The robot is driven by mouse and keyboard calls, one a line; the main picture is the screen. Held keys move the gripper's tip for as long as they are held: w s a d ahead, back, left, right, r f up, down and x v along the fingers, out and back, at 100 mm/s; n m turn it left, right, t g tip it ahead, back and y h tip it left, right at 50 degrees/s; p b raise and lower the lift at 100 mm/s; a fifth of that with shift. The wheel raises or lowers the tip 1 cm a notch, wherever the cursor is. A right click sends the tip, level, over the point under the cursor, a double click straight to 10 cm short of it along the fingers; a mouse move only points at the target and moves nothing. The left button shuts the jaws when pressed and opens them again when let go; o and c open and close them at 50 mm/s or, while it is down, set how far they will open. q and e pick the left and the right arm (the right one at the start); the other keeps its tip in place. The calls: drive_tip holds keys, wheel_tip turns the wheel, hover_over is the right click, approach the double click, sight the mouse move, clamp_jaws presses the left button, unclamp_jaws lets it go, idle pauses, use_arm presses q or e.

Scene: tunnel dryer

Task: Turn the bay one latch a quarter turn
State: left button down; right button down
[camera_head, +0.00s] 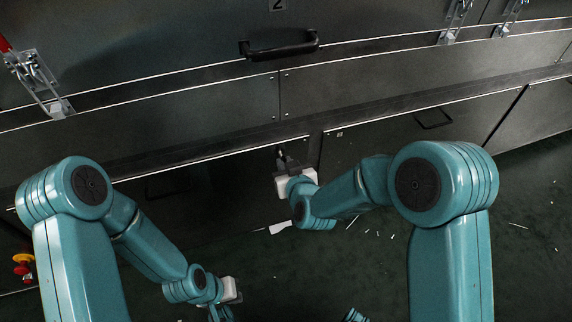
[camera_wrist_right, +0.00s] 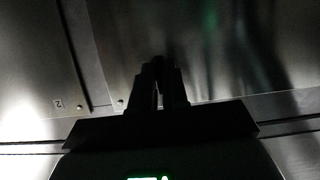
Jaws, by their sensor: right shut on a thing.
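My right gripper (camera_head: 284,160) is at the upper right part of a dark lower panel (camera_head: 220,175). Its dark fingers are shut on a small latch at the panel's face. The latch itself is almost wholly hidden by the fingers. In the right wrist view the two fingers (camera_wrist_right: 160,85) stand close together against the metal panel (camera_wrist_right: 210,50), and the latch between them is too dark to make out. My left gripper (camera_head: 234,290) is low in the head view, away from the panels. Its fingers cannot be made out.
A dark bar handle (camera_head: 280,46) sits on the upper panel under a "2" plate (camera_head: 278,4). A metal toggle clamp (camera_head: 38,82) is at the left. A recessed handle (camera_head: 433,119) is on the right lower panel. Pale scraps lie on the green floor (camera_head: 390,245). Red and yellow knobs (camera_head: 23,267) are at far left.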

drive_tip(key=shift+r, duration=0.1)
drive_tip(key=c, duration=1.2)
unclamp_jaws()
drive_tip(key=shift+a, duration=0.1)
